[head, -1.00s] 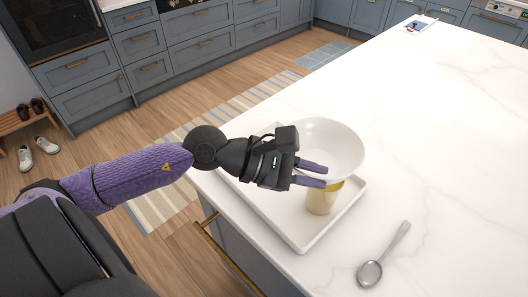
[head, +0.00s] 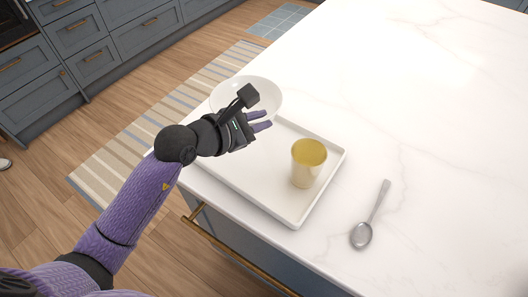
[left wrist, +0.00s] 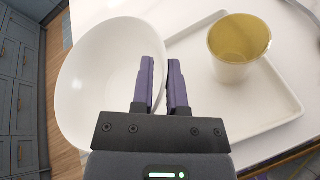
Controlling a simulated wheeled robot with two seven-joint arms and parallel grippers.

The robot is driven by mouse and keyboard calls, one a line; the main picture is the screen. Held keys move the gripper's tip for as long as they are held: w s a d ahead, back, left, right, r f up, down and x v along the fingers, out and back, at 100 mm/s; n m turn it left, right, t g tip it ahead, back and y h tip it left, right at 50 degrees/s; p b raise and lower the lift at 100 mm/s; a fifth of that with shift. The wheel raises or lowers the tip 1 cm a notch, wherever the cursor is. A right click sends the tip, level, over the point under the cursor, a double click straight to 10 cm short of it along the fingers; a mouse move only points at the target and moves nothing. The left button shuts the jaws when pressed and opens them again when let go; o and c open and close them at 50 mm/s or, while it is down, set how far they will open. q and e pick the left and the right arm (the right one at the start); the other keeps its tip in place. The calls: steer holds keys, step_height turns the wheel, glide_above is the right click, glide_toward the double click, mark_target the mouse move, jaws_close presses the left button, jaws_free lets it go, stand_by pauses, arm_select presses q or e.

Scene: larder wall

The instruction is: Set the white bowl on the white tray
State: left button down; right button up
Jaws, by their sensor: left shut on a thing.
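The white bowl (head: 230,92) is in my left gripper (head: 264,120), whose purple fingers are shut on its rim. In the left wrist view the bowl (left wrist: 98,80) is to the left of the fingers (left wrist: 161,75), open side showing. The white tray (head: 241,187) lies on the counter. The bowl overlaps the tray's far left end in the head view; its height and any contact are unclear. A gold cup (head: 308,163) stands upright on the tray and also shows in the left wrist view (left wrist: 238,45). My right gripper is out of view.
A metal spoon (head: 367,226) lies on the white marble counter (head: 400,110), right of the tray. The counter's left edge runs close to the tray, with a brass-handled drawer below. The counter behind and right is mostly clear.

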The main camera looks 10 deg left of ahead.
arm_select(q)
step_height(320, 180, down, 10)
steer(key=b, duration=0.3)
steer(key=shift+r, duration=0.4)
steer(key=c, duration=0.6)
jaws_free()
steer(key=shift+c, duration=0.2)
steer(key=shift+s+a+r, duration=0.15)
steer(key=shift+s+a, duration=0.05)
steer(key=shift+s, duration=0.05)
steer(key=p+v, duration=0.1)
steer(key=v, duration=1)
steer(key=shift+p, duration=0.3)
steer(key=shift+s+a, duration=0.1)
steer(key=shift+s, duration=0.05)
